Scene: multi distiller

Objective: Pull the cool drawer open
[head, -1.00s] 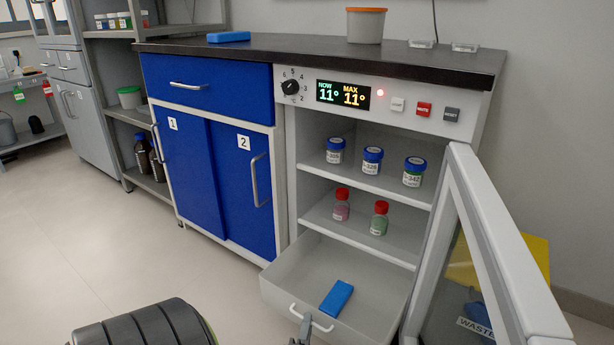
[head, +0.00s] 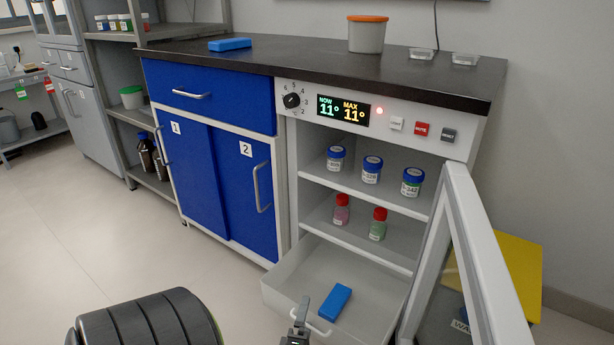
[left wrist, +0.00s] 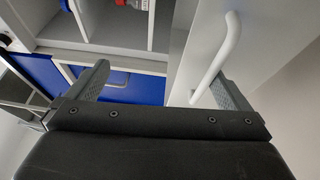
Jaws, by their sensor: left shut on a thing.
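The cool drawer (head: 287,293) at the bottom of the open cooler is pulled out, with a blue block (head: 335,301) lying in it. Its pale bar handle (head: 320,328) is on the front; a white bar handle (left wrist: 218,58) also shows in the left wrist view. My left gripper (head: 301,318) is at the left part of the drawer handle in the head view and is shut on it. In the left wrist view, my left gripper's fingers (left wrist: 160,90) stand well apart, with the bar by the right finger. My right gripper is not in view.
The cooler's glass door (head: 482,255) stands open to the right of the drawer. Blue-capped jars (head: 371,170) and red-capped bottles (head: 378,225) stand on the shelves above. Blue cabinet doors (head: 240,190) are to the left. The floor (head: 60,240) in front is clear.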

